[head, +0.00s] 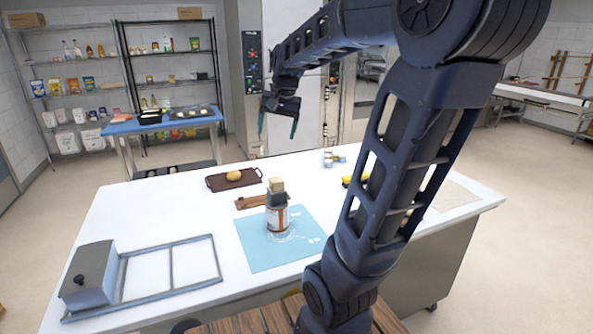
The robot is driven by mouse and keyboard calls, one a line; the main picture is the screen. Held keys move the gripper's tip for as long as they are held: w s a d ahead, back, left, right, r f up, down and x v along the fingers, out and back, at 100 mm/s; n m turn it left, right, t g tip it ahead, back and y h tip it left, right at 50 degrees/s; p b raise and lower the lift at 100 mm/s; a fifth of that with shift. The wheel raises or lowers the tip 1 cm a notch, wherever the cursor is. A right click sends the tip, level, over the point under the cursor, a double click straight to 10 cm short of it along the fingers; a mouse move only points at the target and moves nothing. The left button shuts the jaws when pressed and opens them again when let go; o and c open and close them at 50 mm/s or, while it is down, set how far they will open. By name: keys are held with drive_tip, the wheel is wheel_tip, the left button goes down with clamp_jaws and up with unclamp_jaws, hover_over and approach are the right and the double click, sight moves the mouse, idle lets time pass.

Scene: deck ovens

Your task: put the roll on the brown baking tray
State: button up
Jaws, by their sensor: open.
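A brown baking tray (216,183) lies on the white table, left of centre towards the far edge. A golden-brown roll (233,176) rests on the tray. My gripper (278,130) is raised above the far side of the table, to the right of the tray and apart from the roll. Its two fingers point down, spread apart with nothing between them.
A jar (278,219) with a block on top stands on a light blue mat (262,257). A wooden board (250,202) lies behind it. A grey box and metal frame (145,270) occupy the front left. My arm hides part of the table's right side.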

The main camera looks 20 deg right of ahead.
drive_tip(key=s+f+n, duration=0.2)
drive_tip(key=s+f, duration=0.1)
drive_tip(key=s, duration=0.5)
drive_tip(key=s+f+n+t+h, duration=0.1)
drive_tip(key=s+f+n, duration=0.2)
drive_tip(key=s, duration=0.6)
drive_tip(key=shift+a, duration=0.4)
drive_tip(key=shift+s+f, duration=0.1)
